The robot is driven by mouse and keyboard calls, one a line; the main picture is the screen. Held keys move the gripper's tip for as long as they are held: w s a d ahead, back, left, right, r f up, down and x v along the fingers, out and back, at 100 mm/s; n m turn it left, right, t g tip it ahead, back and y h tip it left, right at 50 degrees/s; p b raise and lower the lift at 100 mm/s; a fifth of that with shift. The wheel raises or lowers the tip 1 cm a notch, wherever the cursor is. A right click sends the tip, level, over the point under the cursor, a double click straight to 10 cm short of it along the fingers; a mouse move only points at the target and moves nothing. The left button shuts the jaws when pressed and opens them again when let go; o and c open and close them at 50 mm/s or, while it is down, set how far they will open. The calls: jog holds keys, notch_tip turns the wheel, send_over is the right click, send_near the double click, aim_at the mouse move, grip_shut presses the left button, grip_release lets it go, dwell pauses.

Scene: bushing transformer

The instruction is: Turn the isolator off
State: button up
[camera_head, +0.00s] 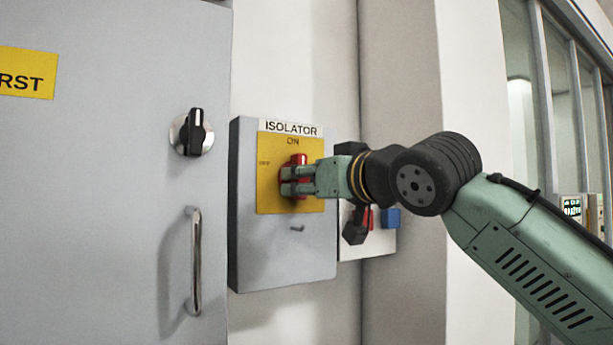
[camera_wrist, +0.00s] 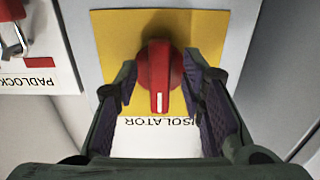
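The isolator's red knob (camera_head: 299,162) sits on a yellow plate (camera_head: 275,200) on a grey box labelled ISOLATOR, with ON above the knob and OFF to its left. In the wrist view, which is upside down, the knob (camera_wrist: 160,70) has a white mark pointing towards the ISOLATOR label, the ON side. My gripper (camera_head: 289,181) is at the front of the knob and partly hides it. In the wrist view my gripper (camera_wrist: 160,80) is open, with one finger on each side of the knob. Small gaps seem to show beside the knob; contact at the fingertips is unclear.
A grey cabinet door at left has a black rotary switch (camera_head: 194,133) and a metal handle (camera_head: 194,262). A small peg (camera_head: 297,228) sticks out below the yellow plate. Right of the box, behind my arm, is a panel with padlocks (camera_head: 356,226).

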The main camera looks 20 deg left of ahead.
jog(key=shift+w, duration=0.1)
jog(key=shift+c, duration=0.3)
grip_shut()
